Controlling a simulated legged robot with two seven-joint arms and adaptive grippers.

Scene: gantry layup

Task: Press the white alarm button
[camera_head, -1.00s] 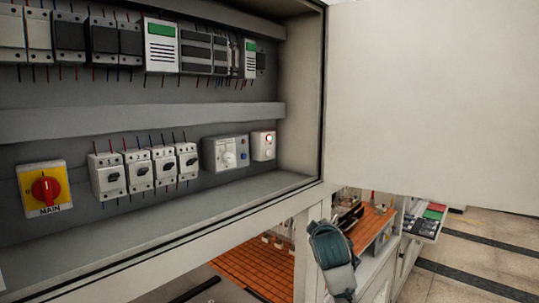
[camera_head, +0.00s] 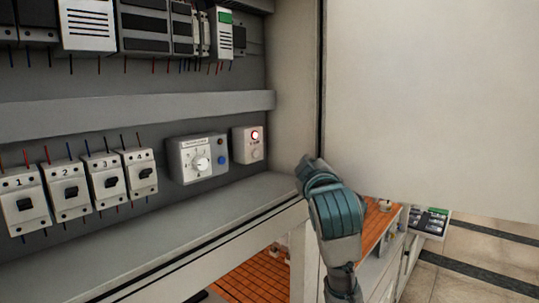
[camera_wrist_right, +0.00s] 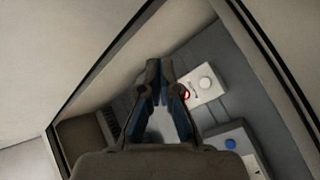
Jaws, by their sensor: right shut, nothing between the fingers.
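The white alarm button (camera_head: 255,154) is a small round knob on a white box (camera_head: 241,147) at the right end of the cabinet's lower row, below a lit red-ringed lamp (camera_head: 255,135). In the right wrist view the button (camera_wrist_right: 205,82) shows clear of the fingers, up and right of the fingertips, and the red lamp (camera_wrist_right: 186,94) is partly behind a finger. My right gripper (camera_wrist_right: 160,75) is shut and empty, pointing into the cabinet and apart from the button. In the head view its fingertips are hidden or unclear. My left gripper is not in view.
A grey dial box (camera_head: 197,160) with a blue button (camera_head: 223,160) stands left of the alarm box. Numbered breakers (camera_head: 104,182) are farther left. The cabinet's right side wall (camera_head: 297,85) and open door (camera_head: 430,100) border my right arm. The lower ledge (camera_head: 170,235) is clear.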

